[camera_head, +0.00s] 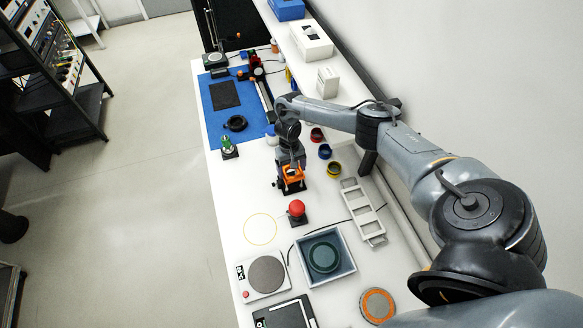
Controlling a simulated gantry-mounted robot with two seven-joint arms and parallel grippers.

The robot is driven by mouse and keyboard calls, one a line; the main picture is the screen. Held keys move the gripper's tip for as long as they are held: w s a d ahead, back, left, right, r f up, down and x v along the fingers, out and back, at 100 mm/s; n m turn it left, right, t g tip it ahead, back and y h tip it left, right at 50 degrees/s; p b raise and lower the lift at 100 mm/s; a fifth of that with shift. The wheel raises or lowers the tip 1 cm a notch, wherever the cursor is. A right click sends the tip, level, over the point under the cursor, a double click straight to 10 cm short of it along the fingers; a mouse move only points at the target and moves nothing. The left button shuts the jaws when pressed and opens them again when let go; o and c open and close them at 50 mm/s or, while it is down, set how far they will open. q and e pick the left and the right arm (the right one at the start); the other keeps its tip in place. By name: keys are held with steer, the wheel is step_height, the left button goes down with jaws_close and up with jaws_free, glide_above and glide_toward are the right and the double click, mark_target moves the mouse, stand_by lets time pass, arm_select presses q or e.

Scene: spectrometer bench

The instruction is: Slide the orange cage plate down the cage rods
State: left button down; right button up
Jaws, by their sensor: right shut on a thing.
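The orange cage plate (293,186) is at the middle of the white bench, under my right gripper (291,172). My right gripper points down and is shut on the plate. The cage rods are not clearly visible; the gripper and the plate cover that spot, and a small dark part shows just below the plate. My left gripper is not in the view.
A red button (297,207) stands just in front of the plate. A grey tray (351,265) holds a green ring, and a white frame rack (363,212) lies to the right. A blue mat (222,127) with equipment lies behind. Small coloured cups (325,151) stand nearby.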

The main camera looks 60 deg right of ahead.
steer(key=shift+f+b, duration=0.4)
steer(key=shift+f, duration=0.3)
steer(key=shift+f+b, duration=0.85)
steer(key=shift+f, duration=0.35)
steer(key=o, duration=1)
steer(key=shift+o, duration=0.2)
steer(key=shift+w+r, duration=0.1)
steer(key=shift+r, duration=0.5)
step_height(320, 180, up, 10)
steer(key=w+d+p, duration=0.1)
steer(key=p, duration=0.2)
steer(key=shift+f, duration=0.25)
